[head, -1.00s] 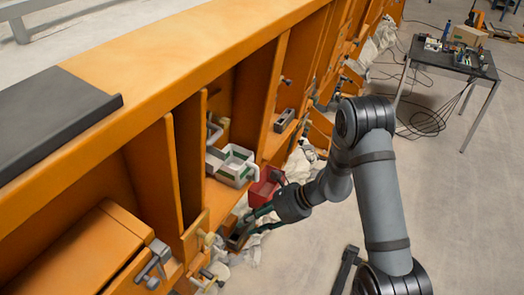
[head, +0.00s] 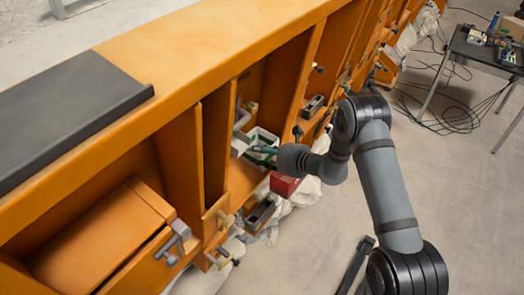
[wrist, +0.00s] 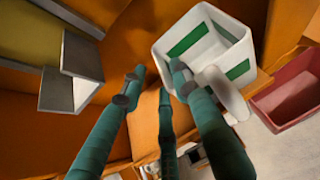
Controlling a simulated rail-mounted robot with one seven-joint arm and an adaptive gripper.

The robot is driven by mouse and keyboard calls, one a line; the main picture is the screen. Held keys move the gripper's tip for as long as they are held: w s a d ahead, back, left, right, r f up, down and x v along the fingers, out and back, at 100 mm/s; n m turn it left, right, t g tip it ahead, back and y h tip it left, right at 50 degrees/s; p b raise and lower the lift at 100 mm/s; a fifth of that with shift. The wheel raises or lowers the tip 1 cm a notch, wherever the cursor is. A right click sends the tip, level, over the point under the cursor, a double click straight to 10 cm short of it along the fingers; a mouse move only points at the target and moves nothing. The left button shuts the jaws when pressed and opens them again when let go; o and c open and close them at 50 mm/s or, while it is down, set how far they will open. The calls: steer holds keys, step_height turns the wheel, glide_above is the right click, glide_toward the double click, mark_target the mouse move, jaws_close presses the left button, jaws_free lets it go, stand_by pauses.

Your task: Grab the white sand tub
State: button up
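The white sand tub (head: 264,135) sits in a bay of the orange frame, with green patches on its inner walls. In the wrist view the tub (wrist: 204,24) is upright at the upper middle, with a pale rounded handle (wrist: 225,95) on its near side. My gripper (head: 258,151) is at the tub's near side and hides part of it. In the wrist view my gripper (wrist: 157,73) has its fingers spread with nothing between them. The right fingertip overlaps the tub's near rim; I cannot tell whether it touches. The left fingertip is outside the tub.
A red bin (head: 284,186) is just right of the tub, also in the wrist view (wrist: 297,92). A grey tray (head: 260,216) lies below. A grey metal bracket (wrist: 72,75) is left of my fingers. Orange dividers (head: 216,145) wall the bay.

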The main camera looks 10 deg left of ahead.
steer(key=shift+p+x, duration=0.3)
steer(key=shift+x, duration=1.1)
steer(key=shift+c, duration=1.2)
jaws_close()
